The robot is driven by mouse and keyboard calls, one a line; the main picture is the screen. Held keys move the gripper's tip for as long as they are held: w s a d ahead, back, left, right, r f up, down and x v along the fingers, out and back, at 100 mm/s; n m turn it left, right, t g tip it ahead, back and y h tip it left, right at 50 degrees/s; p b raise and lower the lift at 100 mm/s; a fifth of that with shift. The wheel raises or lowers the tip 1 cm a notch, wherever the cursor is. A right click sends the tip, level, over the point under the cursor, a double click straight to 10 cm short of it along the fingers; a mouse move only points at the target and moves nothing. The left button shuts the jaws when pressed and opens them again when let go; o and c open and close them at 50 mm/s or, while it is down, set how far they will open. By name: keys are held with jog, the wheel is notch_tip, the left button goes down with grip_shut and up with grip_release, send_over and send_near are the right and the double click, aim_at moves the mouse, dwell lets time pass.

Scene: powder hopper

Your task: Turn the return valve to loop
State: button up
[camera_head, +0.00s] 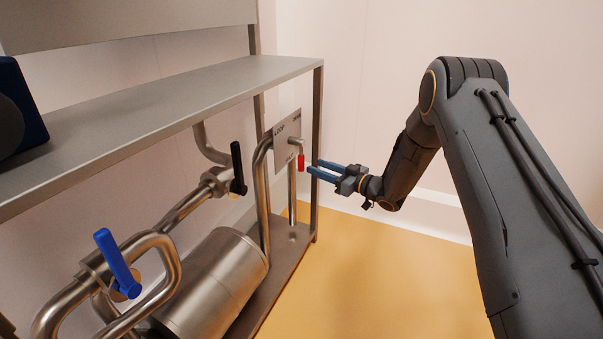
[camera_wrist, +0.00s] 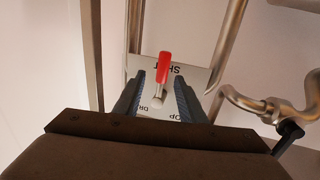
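The return valve has a metal label plate (camera_head: 286,135) with LOOP at its upper left and a red-tipped lever (camera_head: 301,162) hanging straight down from its pivot. In the wrist view the plate (camera_wrist: 198,77) appears upside down, and the red lever (camera_wrist: 163,68) points toward the partly covered SHUT label. LOOP is at lower right there, and a partly hidden word starting "DR" is at lower left. My gripper (camera_head: 315,167) is open, just right of the lever with a small gap. In the wrist view the lever lies between the fingers of my gripper (camera_wrist: 160,78), not gripped.
A blue-handled valve (camera_head: 117,262) and a black-handled valve (camera_head: 237,168) sit on pipes to the left. A steel cylinder (camera_head: 211,283) lies below. A shelf (camera_head: 150,100) and its post (camera_head: 317,150) frame the plate. The floor (camera_head: 370,270) to the right is clear.

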aim_at(301, 171)
jog(key=b+x, duration=0.2)
jog(key=x, duration=0.6)
jog(key=shift+s+a+f, duration=0.15)
jog(key=shift+s, duration=0.1)
grip_shut()
